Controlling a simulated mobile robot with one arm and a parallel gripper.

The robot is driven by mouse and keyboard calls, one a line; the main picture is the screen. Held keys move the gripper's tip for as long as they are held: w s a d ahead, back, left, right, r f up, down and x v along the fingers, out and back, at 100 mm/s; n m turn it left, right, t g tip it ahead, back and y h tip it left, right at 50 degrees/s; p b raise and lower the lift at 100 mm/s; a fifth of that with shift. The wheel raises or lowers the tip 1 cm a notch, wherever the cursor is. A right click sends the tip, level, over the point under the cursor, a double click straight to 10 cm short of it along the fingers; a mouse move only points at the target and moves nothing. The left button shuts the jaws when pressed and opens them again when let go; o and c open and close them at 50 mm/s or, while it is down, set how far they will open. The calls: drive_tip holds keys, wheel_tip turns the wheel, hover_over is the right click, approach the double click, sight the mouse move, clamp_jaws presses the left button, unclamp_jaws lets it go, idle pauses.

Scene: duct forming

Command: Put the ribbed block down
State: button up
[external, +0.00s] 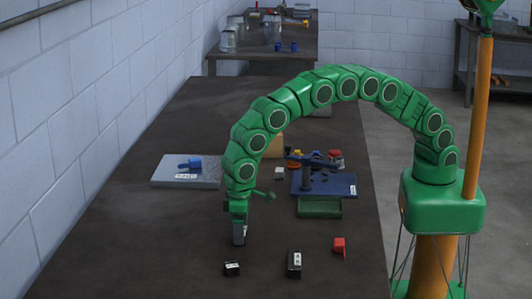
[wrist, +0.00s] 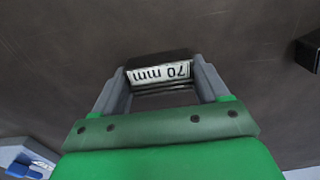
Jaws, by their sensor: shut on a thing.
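My gripper (external: 239,236) points down over the dark table, left of centre in the external view. In the wrist view my gripper (wrist: 160,78) has its two grey fingers on either side of a dark block with ribs, the ribbed block (wrist: 158,73). A white label on it reads "70 mm", upside down. The block sits at the fingertips, and my gripper is shut on it. In the external view the fingers largely hide it. I cannot tell whether its underside touches the table.
Two small black blocks, the left one (external: 232,269) and the right one (external: 294,264), stand in front, with a red piece (external: 339,247) to their right. A blue fixture (external: 338,186) is right of my gripper; a grey plate (external: 168,178) lies behind left. The table's left front is clear.

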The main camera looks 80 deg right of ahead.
drive_tip(key=o, duration=1.4)
drive_tip(key=shift+r, duration=0.1)
wheel_tip(320, 180, up, 12)
drive_tip(key=shift+d, duration=0.1)
